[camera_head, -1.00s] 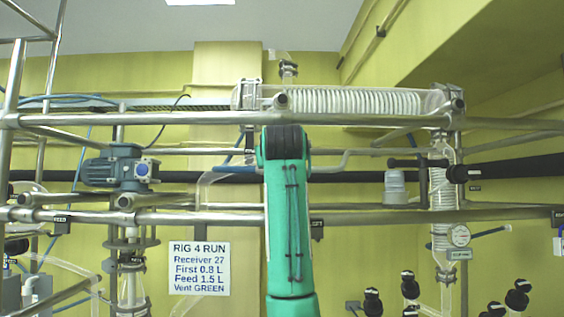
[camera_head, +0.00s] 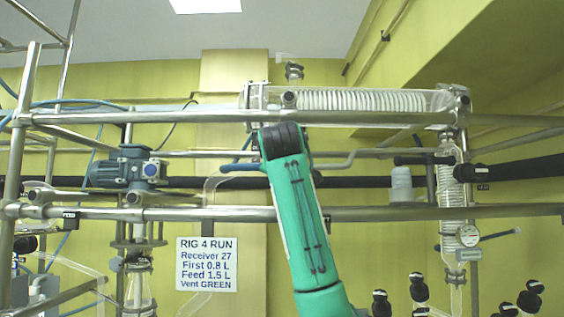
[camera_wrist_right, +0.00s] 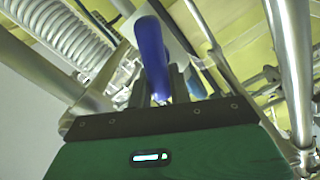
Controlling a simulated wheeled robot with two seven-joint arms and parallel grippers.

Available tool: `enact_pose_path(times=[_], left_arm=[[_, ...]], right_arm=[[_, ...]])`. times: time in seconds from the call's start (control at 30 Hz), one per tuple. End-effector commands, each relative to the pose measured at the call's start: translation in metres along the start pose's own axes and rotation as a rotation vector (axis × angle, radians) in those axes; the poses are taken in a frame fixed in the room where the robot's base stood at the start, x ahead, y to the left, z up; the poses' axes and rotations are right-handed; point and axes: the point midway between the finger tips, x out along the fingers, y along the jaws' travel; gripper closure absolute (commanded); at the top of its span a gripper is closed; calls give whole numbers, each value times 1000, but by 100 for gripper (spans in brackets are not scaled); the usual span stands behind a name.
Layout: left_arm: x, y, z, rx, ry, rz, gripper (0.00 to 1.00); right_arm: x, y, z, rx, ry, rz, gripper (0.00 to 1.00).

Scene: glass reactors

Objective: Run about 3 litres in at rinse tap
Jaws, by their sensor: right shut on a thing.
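In the right wrist view a blue lever handle (camera_wrist_right: 151,55) stands up from between the fingers of my right gripper (camera_wrist_right: 168,88), which is shut on it. Metal pipes and clear glass lie just behind the handle. In the head view my green arm rises in front of the rig's middle and hides what is behind it. The right gripper cannot be made out there. A blue handle (camera_head: 240,167) shows just left of the arm on a pipe under the glass condenser (camera_head: 360,101). I cannot read which tap is the rinse tap. My left gripper is not in view.
A sign (camera_head: 207,264) reads RIG 4 RUN, Receiver 27, First 0.8 L, Feed 1.5 L, Vent GREEN. Steel rails (camera_head: 380,213) cross the rig.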

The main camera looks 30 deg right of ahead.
Motion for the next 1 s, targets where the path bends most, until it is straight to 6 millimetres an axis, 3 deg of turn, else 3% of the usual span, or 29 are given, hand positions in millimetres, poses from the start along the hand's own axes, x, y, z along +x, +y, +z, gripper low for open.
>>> enact_pose_path(times=[0.33,0.83,0.87,0.97,1.0], left_arm=[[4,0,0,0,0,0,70],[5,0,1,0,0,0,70],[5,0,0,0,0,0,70],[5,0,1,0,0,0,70],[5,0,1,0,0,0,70]], right_arm=[[0,-4,0,-127,0,-2,100],[0,-5,0,-144,0,-2,100],[0,-5,0,-144,0,-2,78],[0,-5,0,-144,0,-2,58],[0,-5,0,-144,0,-2,58]])
